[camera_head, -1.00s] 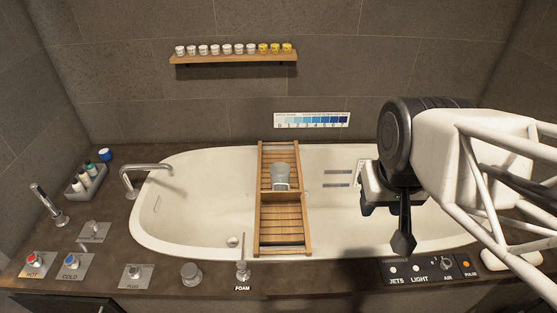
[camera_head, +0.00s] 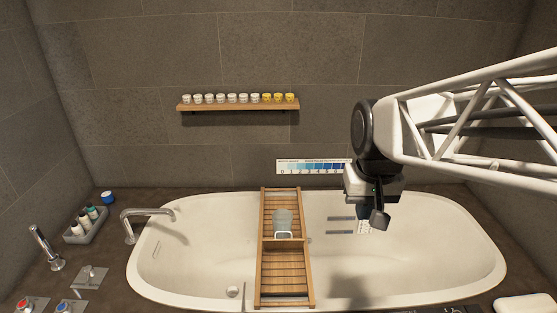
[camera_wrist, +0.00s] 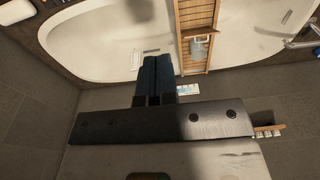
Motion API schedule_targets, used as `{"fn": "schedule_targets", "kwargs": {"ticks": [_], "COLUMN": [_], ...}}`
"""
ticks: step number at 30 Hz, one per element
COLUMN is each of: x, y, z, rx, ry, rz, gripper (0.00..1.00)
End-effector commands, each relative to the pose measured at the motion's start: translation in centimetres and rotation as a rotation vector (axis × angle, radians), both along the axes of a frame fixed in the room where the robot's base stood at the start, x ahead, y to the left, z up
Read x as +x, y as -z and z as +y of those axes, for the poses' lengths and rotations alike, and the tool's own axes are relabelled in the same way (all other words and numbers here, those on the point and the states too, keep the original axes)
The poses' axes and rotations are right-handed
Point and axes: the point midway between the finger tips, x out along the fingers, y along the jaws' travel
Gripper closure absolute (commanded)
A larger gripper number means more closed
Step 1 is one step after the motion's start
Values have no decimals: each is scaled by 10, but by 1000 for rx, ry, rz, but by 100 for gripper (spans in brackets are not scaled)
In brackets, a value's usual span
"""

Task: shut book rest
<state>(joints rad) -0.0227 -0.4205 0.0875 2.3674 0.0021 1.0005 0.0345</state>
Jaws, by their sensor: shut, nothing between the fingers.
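A wooden slatted bath tray (camera_head: 266,247) lies across the tub, with a grey cup (camera_head: 282,220) on its far half. A slatted panel (camera_head: 285,267) fills the tray's near half, behind a crossbar; I cannot clearly make out whether this is the book rest or how far it is tilted. My gripper (camera_head: 380,221) hangs over the tub, right of the tray and apart from it. Its dark fingers are together and empty. In the wrist view the shut fingers (camera_wrist: 154,75) point toward the tub, with the tray (camera_wrist: 190,18) and cup (camera_wrist: 198,48) beside them.
A wall shelf (camera_head: 238,106) holds several small jars. A tap (camera_head: 145,222) and a grey bottle caddy (camera_head: 85,228) stand at left. A blue scale strip (camera_head: 315,166) is on the back wall.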

Motion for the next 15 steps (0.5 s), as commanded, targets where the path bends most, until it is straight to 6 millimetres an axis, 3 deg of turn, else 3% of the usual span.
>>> {"fn": "schedule_targets", "kwargs": {"ticks": [15], "x": [103], "y": [11], "z": [19], "rx": [8], "ry": [-9], "rz": [122], "gripper": [100]}}
